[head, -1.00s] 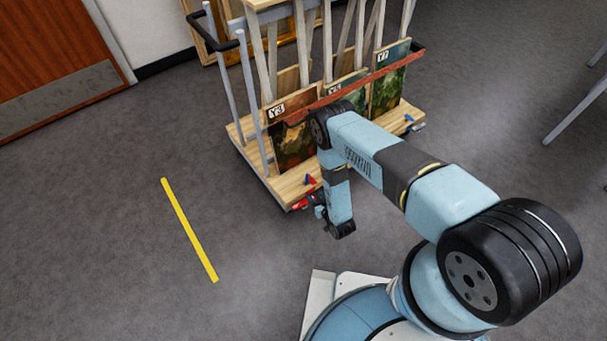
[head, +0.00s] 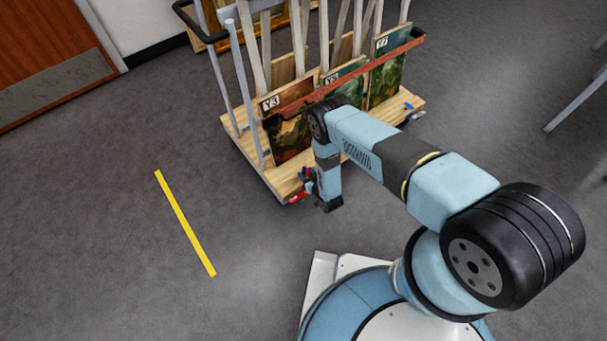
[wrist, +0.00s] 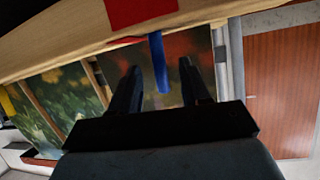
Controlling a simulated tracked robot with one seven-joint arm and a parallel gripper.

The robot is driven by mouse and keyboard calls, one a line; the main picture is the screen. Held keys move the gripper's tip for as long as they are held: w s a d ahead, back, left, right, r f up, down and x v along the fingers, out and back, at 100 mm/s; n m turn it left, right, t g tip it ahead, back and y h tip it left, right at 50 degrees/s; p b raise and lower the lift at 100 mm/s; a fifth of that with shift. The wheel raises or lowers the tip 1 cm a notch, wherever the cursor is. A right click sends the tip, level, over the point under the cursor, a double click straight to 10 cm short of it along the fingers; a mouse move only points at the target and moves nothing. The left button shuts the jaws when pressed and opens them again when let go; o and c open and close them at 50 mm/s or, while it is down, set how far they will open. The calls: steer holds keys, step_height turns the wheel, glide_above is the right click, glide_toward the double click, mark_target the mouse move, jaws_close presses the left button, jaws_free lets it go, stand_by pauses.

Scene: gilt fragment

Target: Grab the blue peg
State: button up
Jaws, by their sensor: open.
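The blue peg (wrist: 158,62) stands out from the cart's wooden deck (wrist: 60,50) in the wrist view, beside a red patch (wrist: 140,12). My gripper (wrist: 160,65) is open, with one finger on either side of the peg in the picture. A gap shows on both sides, and I see no contact.
The cart (head: 234,140) carries upright framed paintings (head: 287,135) behind a red bar (head: 385,70). Another small blue part (head: 408,106) is at its right end. A yellow floor strip (head: 185,222) lies left on open grey floor. Table legs stand far right.

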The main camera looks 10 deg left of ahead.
mark_target(304, 172)
steer(key=shift+x, duration=2.55)
jaws_close()
